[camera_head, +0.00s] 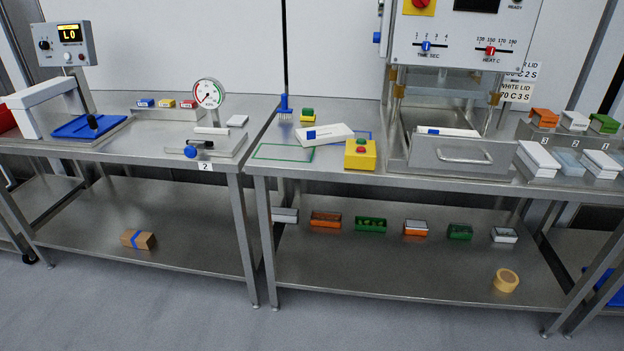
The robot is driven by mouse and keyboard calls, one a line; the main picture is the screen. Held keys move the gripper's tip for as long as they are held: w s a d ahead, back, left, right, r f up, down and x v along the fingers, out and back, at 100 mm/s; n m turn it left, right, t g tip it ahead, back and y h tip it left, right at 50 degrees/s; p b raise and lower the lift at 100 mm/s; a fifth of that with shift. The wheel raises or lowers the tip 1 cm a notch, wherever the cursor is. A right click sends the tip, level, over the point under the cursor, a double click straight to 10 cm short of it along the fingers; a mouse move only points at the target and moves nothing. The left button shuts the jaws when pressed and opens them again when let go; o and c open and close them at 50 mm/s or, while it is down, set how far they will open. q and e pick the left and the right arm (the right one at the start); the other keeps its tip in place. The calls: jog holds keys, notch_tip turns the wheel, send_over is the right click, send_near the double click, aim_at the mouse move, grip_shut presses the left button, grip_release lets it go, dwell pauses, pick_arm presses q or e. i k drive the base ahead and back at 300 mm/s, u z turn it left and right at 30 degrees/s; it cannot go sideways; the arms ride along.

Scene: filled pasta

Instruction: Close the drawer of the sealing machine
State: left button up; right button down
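The sealing machine (457,42) stands on the right-hand steel table, with a control panel carrying a blue time slider and a red heat slider. Its steel drawer (430,154) sticks out at the front below the panel and has a bar handle (465,157). A white item (448,132) lies in or on the drawer; its lower part is hidden by the drawer front. Neither of my grippers shows in the head view.
A yellow button box (360,154) and a white box (325,134) stand left of the drawer. White and bluish packs (537,160) stand close on its right. The lower shelf (400,266) holds several small trays and a tape roll (506,280). Floor in front is clear.

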aim_at(430, 151)
jog(key=u, duration=2.2)
jog(key=i, duration=0.15)
jog(key=z, duration=1.9)
jog(key=i, duration=1.25)
jog(key=z, duration=1.2)
